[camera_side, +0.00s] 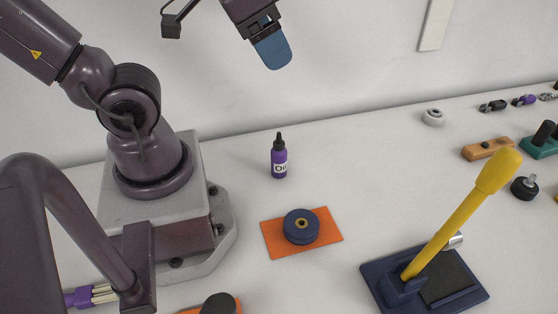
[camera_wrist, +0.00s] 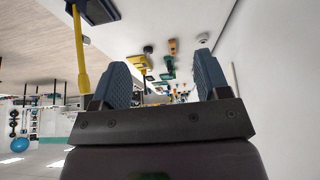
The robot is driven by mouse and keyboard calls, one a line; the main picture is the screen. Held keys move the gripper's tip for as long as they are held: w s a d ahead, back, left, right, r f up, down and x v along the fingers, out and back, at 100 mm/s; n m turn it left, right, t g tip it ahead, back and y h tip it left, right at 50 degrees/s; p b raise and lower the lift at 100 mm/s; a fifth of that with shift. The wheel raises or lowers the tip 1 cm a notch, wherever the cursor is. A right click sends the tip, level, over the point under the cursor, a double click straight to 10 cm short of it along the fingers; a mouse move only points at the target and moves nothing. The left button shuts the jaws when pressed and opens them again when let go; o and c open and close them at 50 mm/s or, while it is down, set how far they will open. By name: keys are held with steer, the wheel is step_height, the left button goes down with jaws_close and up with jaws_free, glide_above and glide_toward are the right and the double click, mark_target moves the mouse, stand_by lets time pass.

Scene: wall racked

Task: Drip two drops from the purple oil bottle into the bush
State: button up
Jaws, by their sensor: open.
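The purple oil bottle (camera_side: 279,160) stands upright on the white table in the side view, with a black pointed cap and a white label. The bush seems to be the dark blue round piece (camera_side: 301,227) with a brass-coloured centre hole, lying on an orange mat (camera_side: 331,237) in front of the bottle. My gripper (camera_side: 272,52) is high above the table near the wall, above the bottle and well apart from it. Its two blue fingers are spread and empty in the wrist view (camera_wrist: 162,82). The bottle and the bush do not show in the wrist view.
A dark blue base (camera_side: 474,296) with a tall yellow lever (camera_side: 450,225) stands at the front right. Another orange mat with a dark round piece (camera_side: 219,304) is at the bottom edge. An orange block (camera_side: 487,149) and several small parts lie at the right.

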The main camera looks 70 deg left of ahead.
step_height(320, 180, down, 9)
steer(key=d+m+g+y, duration=0.1)
steer(key=d+m+g, duration=0.2)
steer(key=g, duration=0.2)
steer(key=m+t+y, duration=0.4)
steer(key=m+y, duration=1.2)
steer(key=m, duration=0.2)
glide_above(279, 157)
steer(key=d, duration=0.4)
step_height(279, 157, down, 15)
steer(key=f, duration=0.5)
steer(key=shift+s+a+f, duration=0.2)
steer(key=shift+s+a, duration=0.05)
steer(key=shift+s, duration=0.1)
steer(key=shift+a+f, duration=0.2)
steer(key=shift+f, duration=0.05)
steer(key=x, duration=0.4)
steer(key=shift+a+r, duration=0.15)
steer(key=shift+a, duration=0.2)
